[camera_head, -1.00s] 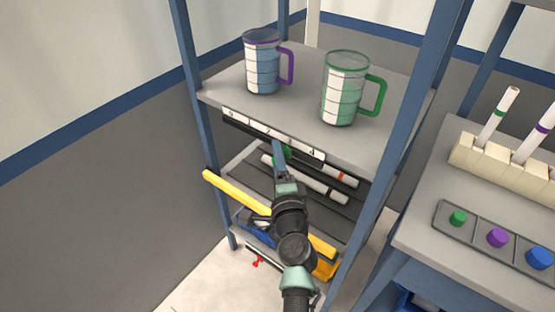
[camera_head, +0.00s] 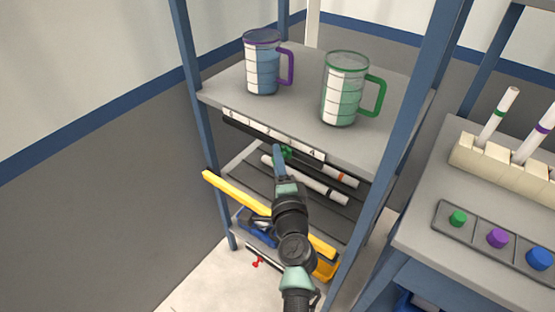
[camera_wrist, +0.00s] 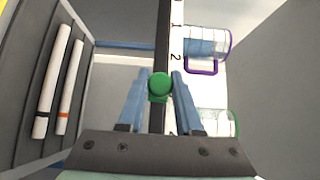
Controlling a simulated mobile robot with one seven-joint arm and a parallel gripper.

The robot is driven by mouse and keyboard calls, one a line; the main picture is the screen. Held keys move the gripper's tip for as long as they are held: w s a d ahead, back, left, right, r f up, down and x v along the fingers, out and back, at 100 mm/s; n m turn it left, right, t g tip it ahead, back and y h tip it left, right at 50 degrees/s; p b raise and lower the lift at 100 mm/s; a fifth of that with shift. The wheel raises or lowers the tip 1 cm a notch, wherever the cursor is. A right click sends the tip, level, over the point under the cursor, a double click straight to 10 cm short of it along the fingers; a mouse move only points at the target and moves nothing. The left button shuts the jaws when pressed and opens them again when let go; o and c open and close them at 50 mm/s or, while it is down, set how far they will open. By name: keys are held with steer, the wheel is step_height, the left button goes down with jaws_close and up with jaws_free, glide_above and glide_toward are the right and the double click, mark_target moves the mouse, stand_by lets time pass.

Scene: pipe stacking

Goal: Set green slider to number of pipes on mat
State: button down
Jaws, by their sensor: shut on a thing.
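The green slider (camera_wrist: 159,84) is a round green knob on a dark rail under the front edge of the upper shelf. It also shows in the head view (camera_head: 286,152). My gripper (camera_wrist: 160,73) is shut on it, with one blue finger on each side. The white number strip (camera_wrist: 175,45) shows 1 and 2; the slider sits just past the 2 in the wrist view, and the mark beside it is unclear. Two white pipes lie on the dark ribbed mat (camera_head: 245,180): one with an orange band (camera_wrist: 70,86), one with a black band (camera_wrist: 52,82).
A purple-handled jug (camera_head: 263,62) and a green-handled jug (camera_head: 346,88) stand on the shelf above. Blue shelf posts flank my arm. A yellow bar (camera_head: 236,193) crosses below. A table at right holds a pipe rack (camera_head: 500,155) and a knob tray (camera_head: 478,231).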

mark_target(254, 135)
stand_by(0.8)
steer(key=w+a, duration=0.2)
steer(key=a, duration=0.1)
steer(key=w+a, duration=0.1)
steer(key=a, duration=0.1)
steer(key=shift+w+a+f, duration=0.1)
steer(key=shift+w, duration=0.25)
steer(key=shift+s+d, duration=0.1)
steer(key=shift+d, duration=0.1)
steer(key=c, duration=0.6)
jaws_free()
steer(key=s, duration=0.4)
steer(key=s+d, duration=0.1)
steer(key=s, duration=0.3)
steer(key=s+d, duration=0.1)
steer(key=s, duration=0.4)
steer(key=shift+w, duration=0.1)
